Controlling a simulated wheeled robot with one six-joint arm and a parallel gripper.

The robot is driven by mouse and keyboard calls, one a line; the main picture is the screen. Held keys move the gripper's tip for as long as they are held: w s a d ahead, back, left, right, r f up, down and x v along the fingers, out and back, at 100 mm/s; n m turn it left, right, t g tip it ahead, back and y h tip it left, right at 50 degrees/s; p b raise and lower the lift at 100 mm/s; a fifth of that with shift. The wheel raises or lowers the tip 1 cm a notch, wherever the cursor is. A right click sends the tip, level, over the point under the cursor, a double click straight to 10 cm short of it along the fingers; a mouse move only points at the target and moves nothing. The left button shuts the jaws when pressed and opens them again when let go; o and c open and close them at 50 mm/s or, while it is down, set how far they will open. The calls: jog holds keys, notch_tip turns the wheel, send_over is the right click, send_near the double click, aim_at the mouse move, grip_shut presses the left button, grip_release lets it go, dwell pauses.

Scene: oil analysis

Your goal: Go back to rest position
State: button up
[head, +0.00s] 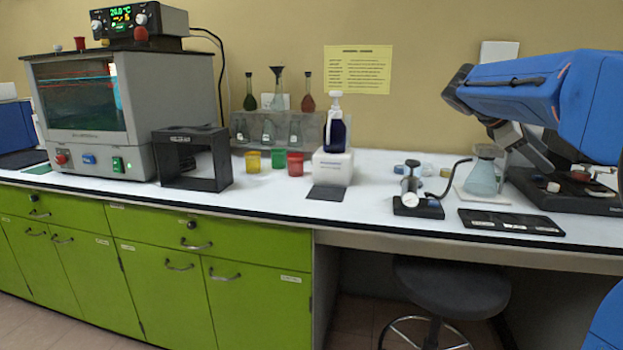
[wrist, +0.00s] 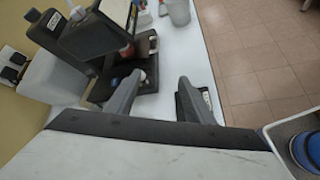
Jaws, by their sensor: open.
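My gripper (wrist: 162,79) shows in the wrist view with its two grey fingers spread apart and nothing between them. Below the fingers is the white bench top. In the wrist view a black microscope-like instrument (wrist: 95,35) stands to the left of the fingers, its dark base close to the left finger. A flat dark item lies partly behind the right finger. In the head view my blue arm reaches in from the right over the bench, hiding much of the dark instrument base (head: 565,200). My fingers cannot be made out clearly there.
A flask of pale liquid (head: 482,177), a small pump-like device (head: 411,190) and a black tablet (head: 510,222) stand at the right of the bench. Coloured cups, a dark bottle (head: 336,130) and a heating oven (head: 85,100) are further left. A stool (head: 450,285) is below.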

jog(key=s+a+f+m+t+y, duration=0.2)
jog(key=s+a+f+m+y, duration=0.3)
jog(key=s+a+f, duration=0.8)
jog(key=s+a+f+m+t+y, duration=0.2)
jog(key=s+a+f+m+y, duration=0.4)
jog(key=s+a+f, duration=0.6)
jog(key=s+f, duration=0.4)
jog(key=s, duration=0.1)
jog(key=shift+a+t, duration=0.4)
jog(key=shift+s, duration=0.1)
dwell(0.9)
